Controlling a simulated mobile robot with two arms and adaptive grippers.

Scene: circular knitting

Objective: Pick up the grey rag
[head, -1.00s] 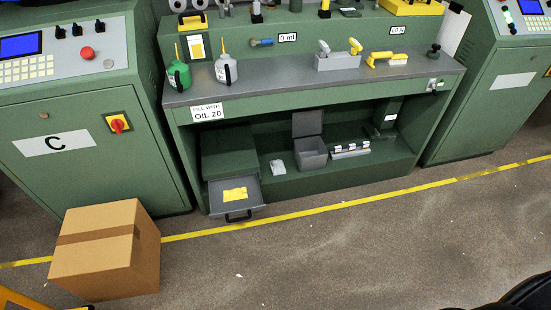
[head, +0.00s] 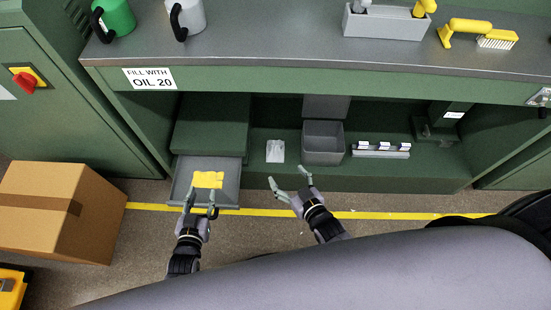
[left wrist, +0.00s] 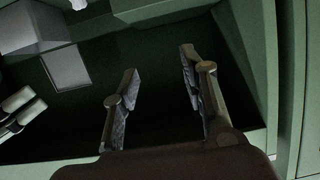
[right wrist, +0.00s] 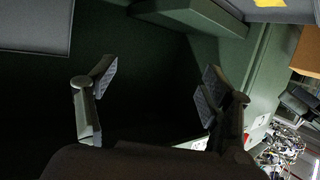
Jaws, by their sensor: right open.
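The grey rag (head: 275,151), a pale crumpled cloth, lies on the green lower shelf, left of the grey bin. A small pale part at the top edge of the left wrist view (left wrist: 78,4) looks like it. My right gripper (head: 289,180) is open and empty, in front of the shelf and below the rag in the head view. Its fingers also stand apart in the right wrist view (right wrist: 155,85), where I cannot make out the rag. My left gripper (head: 201,192) is open and empty at the drawer, by the yellow cloth, left of the rag.
The open grey drawer (head: 230,187) holds a yellow cloth (head: 208,180). The grey bin (head: 322,148) with its raised lid and a rack of white rolls (head: 381,149) stand right of the rag. The worktop (head: 270,45) overhangs the shelf. A cardboard box (head: 40,205) stands at left.

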